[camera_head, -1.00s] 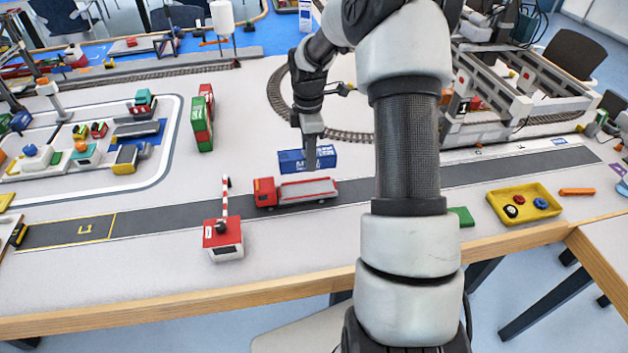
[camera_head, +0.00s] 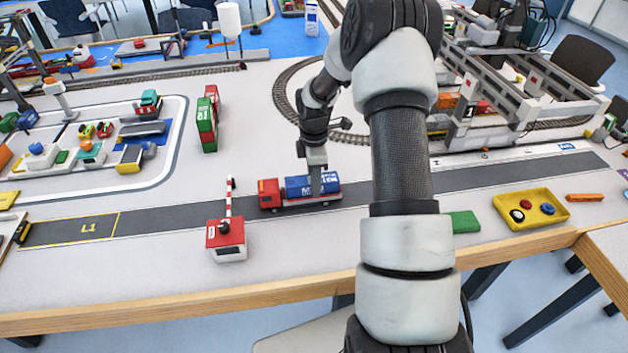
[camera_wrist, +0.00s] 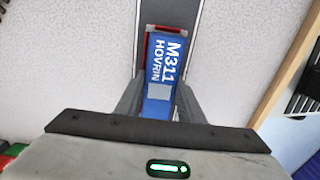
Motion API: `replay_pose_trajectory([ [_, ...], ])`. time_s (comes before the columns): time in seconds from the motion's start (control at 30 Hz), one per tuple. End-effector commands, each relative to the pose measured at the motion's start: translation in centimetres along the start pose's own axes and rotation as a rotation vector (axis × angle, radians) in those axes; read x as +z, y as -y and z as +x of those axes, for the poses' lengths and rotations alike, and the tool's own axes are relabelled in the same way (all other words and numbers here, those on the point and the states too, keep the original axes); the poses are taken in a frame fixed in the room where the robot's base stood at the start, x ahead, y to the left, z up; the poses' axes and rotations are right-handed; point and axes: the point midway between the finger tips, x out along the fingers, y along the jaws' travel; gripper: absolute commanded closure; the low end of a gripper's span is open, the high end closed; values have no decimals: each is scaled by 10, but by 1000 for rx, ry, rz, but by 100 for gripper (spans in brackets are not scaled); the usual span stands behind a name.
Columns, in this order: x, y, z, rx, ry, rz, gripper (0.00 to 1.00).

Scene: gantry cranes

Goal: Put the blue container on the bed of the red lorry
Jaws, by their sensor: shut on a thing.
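The blue container (camera_head: 300,186) with white lettering is at the red lorry's flat bed in the head view. In the wrist view the container (camera_wrist: 162,62) lies lengthwise between my fingers, over the lorry. My gripper (camera_head: 317,184) is shut on the container, with one finger on its near side. The red lorry (camera_head: 269,194) stands on the road with its cab to the left. Its bed edge (camera_head: 312,202) shows below the container. Whether the container rests on the bed or is held just above it, I cannot tell.
A red-roofed booth (camera_head: 226,238) with a raised barrier stands left of the lorry at the near road edge. A green and red container stack (camera_head: 207,122) stands behind. A yellow tray (camera_head: 531,210) and a green block (camera_head: 463,222) lie to the right.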

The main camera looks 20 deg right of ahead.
Motion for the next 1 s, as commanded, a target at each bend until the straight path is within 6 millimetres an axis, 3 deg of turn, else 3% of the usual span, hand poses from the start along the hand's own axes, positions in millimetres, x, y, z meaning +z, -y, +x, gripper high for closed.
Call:
replay_pose_trajectory([
  [0.1, 0, 0, 5, 0, 0, 0, 91],
  [0.13, 0, 0, 5, 0, 0, 0, 62],
  [0.23, 0, 1, 5, -2, 0, 0, 47],
  [1.0, 0, 3, 2, -7, 0, 0, 47],
])
